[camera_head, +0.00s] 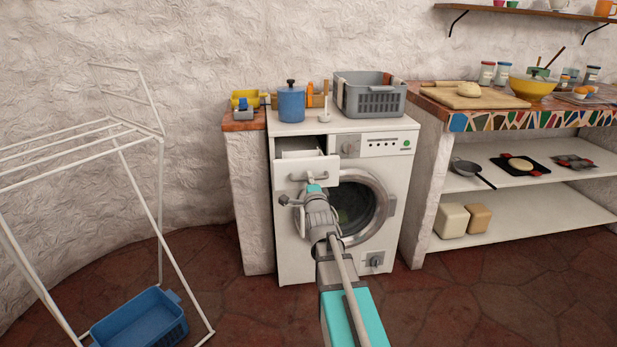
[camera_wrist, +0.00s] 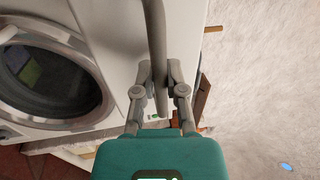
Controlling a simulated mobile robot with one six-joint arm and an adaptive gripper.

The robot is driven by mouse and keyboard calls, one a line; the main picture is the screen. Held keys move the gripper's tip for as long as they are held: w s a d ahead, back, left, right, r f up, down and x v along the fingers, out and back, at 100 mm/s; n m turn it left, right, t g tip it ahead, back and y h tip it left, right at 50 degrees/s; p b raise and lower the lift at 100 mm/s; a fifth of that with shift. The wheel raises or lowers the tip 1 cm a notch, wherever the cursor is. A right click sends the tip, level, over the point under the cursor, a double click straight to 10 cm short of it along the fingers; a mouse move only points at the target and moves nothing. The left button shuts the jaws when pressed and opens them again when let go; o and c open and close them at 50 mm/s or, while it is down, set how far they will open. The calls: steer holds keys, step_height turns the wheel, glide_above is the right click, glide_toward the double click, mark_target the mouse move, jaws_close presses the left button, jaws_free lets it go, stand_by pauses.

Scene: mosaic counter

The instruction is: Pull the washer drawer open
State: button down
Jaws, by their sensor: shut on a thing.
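The white washer (camera_head: 293,245) stands against the wall with its round door (camera_head: 385,210) shut. Its drawer (camera_head: 299,166), at the upper left of the front, sticks out part way and shows its open inside from above. My gripper (camera_head: 314,183) reaches up to the drawer front from below and is shut on the drawer handle (camera_head: 296,176). In the wrist view the grey handle bar (camera_wrist: 156,35) runs between the two fingers of my gripper (camera_wrist: 160,72). My fingers partly hide the handle in the head view.
A blue pot (camera_head: 291,104) and a grey basket (camera_head: 374,100) stand on the washer. A white drying rack (camera_head: 125,142) and a blue tub (camera_head: 140,322) are at the left. A mosaic counter (camera_head: 540,120) stands at the right. Floor in front is clear.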

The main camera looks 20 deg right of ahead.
steer(key=c, duration=0.7)
jaws_free()
steer(key=shift+w, duration=0.1)
